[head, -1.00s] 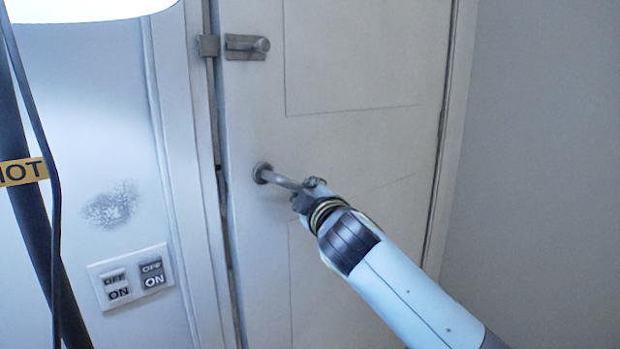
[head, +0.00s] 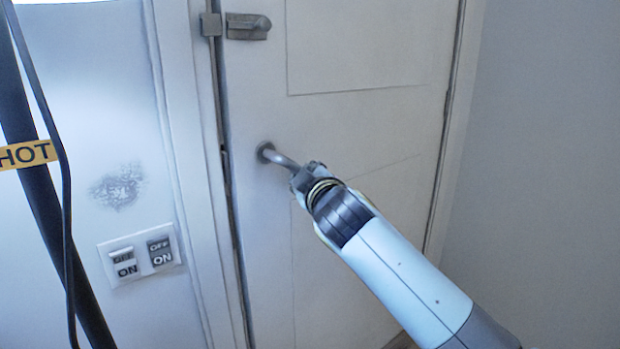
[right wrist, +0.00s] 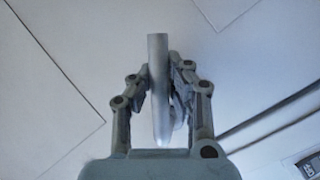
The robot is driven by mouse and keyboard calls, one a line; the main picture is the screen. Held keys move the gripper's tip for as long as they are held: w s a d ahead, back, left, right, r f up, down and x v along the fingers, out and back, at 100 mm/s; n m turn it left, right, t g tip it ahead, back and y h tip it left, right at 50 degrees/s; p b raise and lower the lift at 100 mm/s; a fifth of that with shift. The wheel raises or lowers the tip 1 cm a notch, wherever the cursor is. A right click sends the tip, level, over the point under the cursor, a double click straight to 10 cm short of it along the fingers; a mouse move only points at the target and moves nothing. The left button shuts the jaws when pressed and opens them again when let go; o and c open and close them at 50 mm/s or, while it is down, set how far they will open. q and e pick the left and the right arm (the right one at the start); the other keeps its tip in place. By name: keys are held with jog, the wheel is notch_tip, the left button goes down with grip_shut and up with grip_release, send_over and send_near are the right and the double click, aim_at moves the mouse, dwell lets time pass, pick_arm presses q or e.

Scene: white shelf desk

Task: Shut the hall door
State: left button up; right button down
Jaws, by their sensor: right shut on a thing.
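The hall door (head: 360,140) is a pale panelled door, standing at or very near its frame (head: 180,120). A thin dark gap shows along its left edge. Its grey lever handle (head: 278,156) sticks out near that edge. My right gripper (head: 308,174) is at the free end of the handle. In the right wrist view, the handle bar (right wrist: 157,60) stands between the two fingers of my right gripper (right wrist: 162,80), which is shut on it. My left gripper is not in view.
A metal slide bolt (head: 245,26) is on the door above the handle. A switch plate (head: 140,254) is on the left wall, below a dark smudge (head: 118,188). A dark pole with a yellow HOT label (head: 28,154) and a cable stands at far left.

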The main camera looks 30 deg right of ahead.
jog(key=shift+w+a+f, duration=0.15)
jog(key=shift+w, duration=0.45)
jog(key=c, duration=1.2)
grip_release()
jog(key=shift+s, duration=0.1)
jog(key=v, duration=1.2)
jog(key=shift+a, duration=0.1)
